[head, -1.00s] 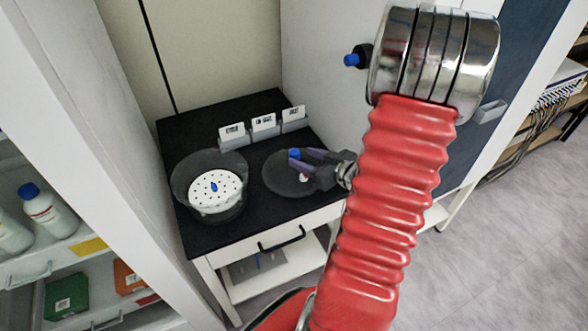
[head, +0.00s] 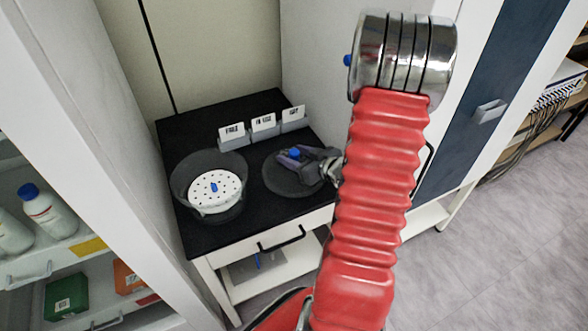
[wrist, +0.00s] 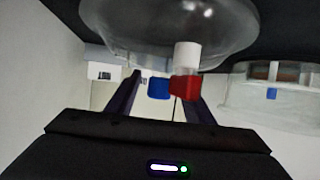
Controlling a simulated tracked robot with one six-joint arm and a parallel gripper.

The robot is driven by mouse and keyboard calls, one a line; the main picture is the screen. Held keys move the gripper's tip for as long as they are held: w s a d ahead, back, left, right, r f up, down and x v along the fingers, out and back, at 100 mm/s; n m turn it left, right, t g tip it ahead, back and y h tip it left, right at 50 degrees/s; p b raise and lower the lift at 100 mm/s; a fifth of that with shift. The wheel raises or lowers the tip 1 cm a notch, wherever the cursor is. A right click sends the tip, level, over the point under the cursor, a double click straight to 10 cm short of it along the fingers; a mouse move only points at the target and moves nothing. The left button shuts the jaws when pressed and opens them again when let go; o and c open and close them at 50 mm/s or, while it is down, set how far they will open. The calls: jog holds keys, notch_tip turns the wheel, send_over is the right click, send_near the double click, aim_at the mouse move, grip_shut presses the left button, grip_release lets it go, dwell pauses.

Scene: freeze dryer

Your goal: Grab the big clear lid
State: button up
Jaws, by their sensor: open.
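The big clear lid (head: 281,185) lies on the black tabletop as a round see-through dome. It fills the top of the wrist view (wrist: 150,30). Its valve knob, with white, red and blue parts (wrist: 187,58), sticks out of the dome's middle. The knob's blue end (head: 295,153) shows in the head view. My gripper (head: 290,157) is open over the lid. In the wrist view the fingers of my gripper (wrist: 160,84) stand on either side of the knob's red and blue parts. Contact with the knob cannot be told.
A clear round chamber (head: 180,172) with a white perforated disc (head: 215,190) stands left of the lid. Several labelled card holders (head: 264,128) stand behind. A shelf unit with bottles (head: 48,212) is at left. A white wall or cabinet side rises behind the lid.

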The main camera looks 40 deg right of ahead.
dwell(0.5)
grip_shut()
dwell(0.4)
dwell(0.9)
